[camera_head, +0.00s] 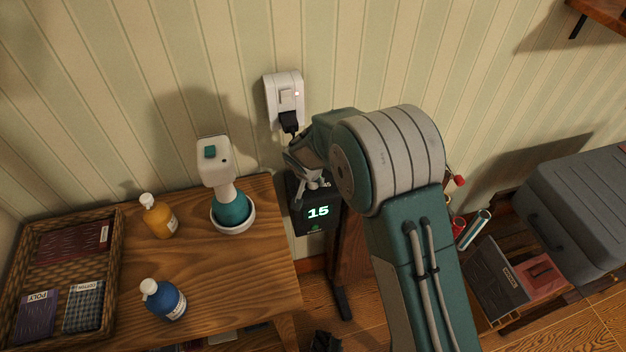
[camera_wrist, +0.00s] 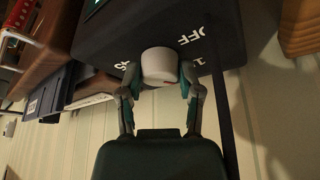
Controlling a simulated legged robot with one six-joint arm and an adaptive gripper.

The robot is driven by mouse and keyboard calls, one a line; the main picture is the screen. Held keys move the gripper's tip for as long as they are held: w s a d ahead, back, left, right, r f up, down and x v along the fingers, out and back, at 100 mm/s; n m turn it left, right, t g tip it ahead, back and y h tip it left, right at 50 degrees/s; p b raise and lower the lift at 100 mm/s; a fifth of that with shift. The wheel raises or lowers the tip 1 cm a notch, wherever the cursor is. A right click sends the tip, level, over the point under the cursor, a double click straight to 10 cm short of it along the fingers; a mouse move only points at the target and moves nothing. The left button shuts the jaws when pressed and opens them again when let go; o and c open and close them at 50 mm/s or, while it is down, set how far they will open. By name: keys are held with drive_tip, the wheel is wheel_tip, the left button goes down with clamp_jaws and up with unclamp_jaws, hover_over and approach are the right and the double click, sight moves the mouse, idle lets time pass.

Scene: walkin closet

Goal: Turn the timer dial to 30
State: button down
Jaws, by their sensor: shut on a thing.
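The timer (camera_head: 318,222) is a dark box beside the right edge of the wooden table, with a lit display reading 15. In the wrist view the timer body (camera_wrist: 130,30) fills the upper middle, with white lettering including "OFF". Its white dial (camera_wrist: 159,66) sits between the two fingers of my gripper (camera_wrist: 158,82), which is shut on it. A small red mark shows low on the dial. In the head view my gripper (camera_head: 312,182) is at the timer's top, and my arm hides part of it and the dial.
A wall outlet (camera_head: 284,88) with a black plug is above the timer. A white and teal device (camera_head: 216,160), an orange bottle (camera_head: 158,216), a blue bottle (camera_head: 164,300) and a wicker basket (camera_head: 118,262) stand on the table (camera_head: 235,270). A grey case (camera_head: 580,205) is at right.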

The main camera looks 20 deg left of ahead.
drive_tip(key=shift+s+a+f+m+g+h, duration=0.15)
drive_tip(key=shift+m+h, duration=0.3)
drive_tip(key=shift+m, duration=0.7)
drive_tip(key=shift+w+m+g+h, duration=0.15)
drive_tip(key=shift+m+h, duration=0.3)
drive_tip(key=shift+m, duration=0.7)
drive_tip(key=shift+s, duration=0.1)
drive_tip(key=shift+c, duration=1.3)
unclamp_jaws()
drive_tip(key=shift+a, duration=0.1)
drive_tip(key=shift+r, duration=0.3)
drive_tip(key=v, duration=1.1)
drive_tip(key=shift+a, duration=0.2)
drive_tip(key=shift+s+r, duration=0.1)
drive_tip(key=shift+s, duration=0.05)
